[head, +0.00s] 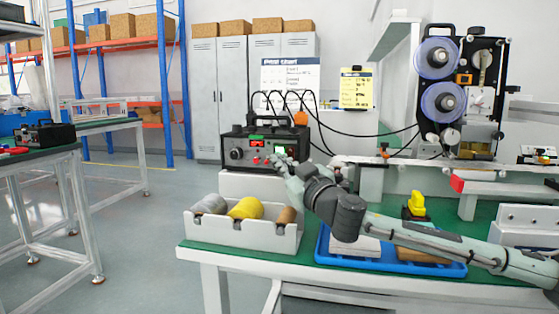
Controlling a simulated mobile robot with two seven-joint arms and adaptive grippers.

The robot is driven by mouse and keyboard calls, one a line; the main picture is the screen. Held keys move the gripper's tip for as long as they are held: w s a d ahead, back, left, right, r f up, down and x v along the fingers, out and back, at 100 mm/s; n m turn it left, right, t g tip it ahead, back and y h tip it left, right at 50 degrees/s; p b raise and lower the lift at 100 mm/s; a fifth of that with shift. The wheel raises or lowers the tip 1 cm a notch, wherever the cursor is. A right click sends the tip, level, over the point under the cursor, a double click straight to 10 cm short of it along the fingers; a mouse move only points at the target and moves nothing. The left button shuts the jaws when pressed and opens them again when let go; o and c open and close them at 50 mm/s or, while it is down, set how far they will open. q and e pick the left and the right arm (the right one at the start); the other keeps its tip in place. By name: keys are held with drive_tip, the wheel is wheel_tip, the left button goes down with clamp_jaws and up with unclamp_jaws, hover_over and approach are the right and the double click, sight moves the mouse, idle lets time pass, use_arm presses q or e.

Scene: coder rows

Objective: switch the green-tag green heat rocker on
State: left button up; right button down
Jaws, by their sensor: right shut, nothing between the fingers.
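A black control box (246,148) stands on a white block at the back left of the green bench. Its front has a dial (236,154), small red parts (256,160) and a bright green patch (281,150), which looks like the green rocker. A green tag (256,137) seems to sit along the front's upper part. My right gripper (277,161) is shut and empty, close in front of the box, just below the green patch. Whether it touches the box, and the rocker's exact tilt, I cannot tell. My left gripper is not in view.
A grey bin (240,236) with several spools stands in front of the box. A blue tray (450,268) lies under my right arm, with a yellow-topped item (417,204) behind. Black cables run from the box to the reel machine (460,90). Another black box (45,135) is on the left bench.

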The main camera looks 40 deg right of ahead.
drive_tip(key=shift+s+a, duration=0.1)
drive_tip(key=shift+s+a+r, duration=0.15)
drive_tip(key=shift+s+a, duration=0.25)
drive_tip(key=shift+a, duration=0.1)
idle(0.3)
drive_tip(key=shift+s+a+r, duration=0.2)
drive_tip(key=shift+s+a, duration=0.6)
drive_tip(key=shift+a, duration=0.15)
drive_tip(key=shift+s+a+r, duration=0.15)
drive_tip(key=shift+s+a, duration=0.65)
drive_tip(key=shift+a, duration=0.1)
